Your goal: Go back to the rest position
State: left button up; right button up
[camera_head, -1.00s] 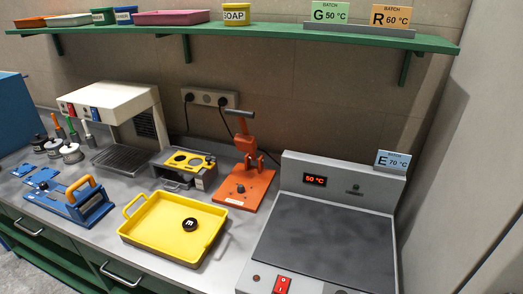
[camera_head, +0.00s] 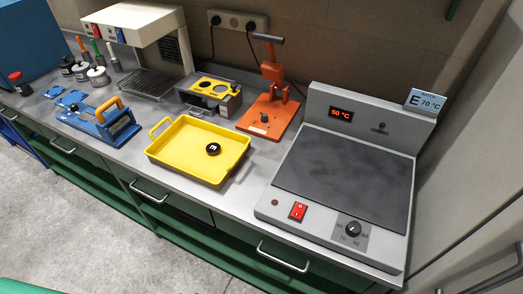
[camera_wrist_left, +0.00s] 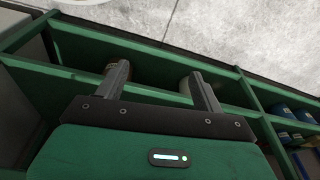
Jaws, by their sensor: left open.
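My left gripper (camera_wrist_left: 160,82) shows in the left wrist view with its two grey fingers apart and nothing between them. It is in front of green shelving (camera_wrist_left: 150,55), with the pale floor beyond. Neither gripper shows in the head view. The counter (camera_head: 235,205) there carries a yellow tray (camera_head: 180,165) with a black round knob marked "m" (camera_head: 213,149) lying in it. A grey hot plate (camera_head: 345,180) stands at the right, its display reading 50 °C.
An orange press (camera_head: 268,115), a grey unit with a yellow top (camera_head: 212,88), a blue device with an orange handle (camera_head: 100,125) and a white-topped machine (camera_head: 135,20) stand on the counter. Drawer handles (camera_head: 283,256) stick out in front. The floor (camera_head: 70,220) at lower left is clear.

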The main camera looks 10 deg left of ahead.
pick_arm(q)
jog(key=s+a+f, duration=0.1)
jog(key=s+f, duration=0.8)
jog(key=f, duration=0.1)
jog(key=s+a+f+g, duration=0.1)
jog(key=s+a+f, duration=0.1)
jog(key=s+f, duration=0.8)
jog(key=shift+a, duration=0.25)
jog(key=shift+s, duration=0.1)
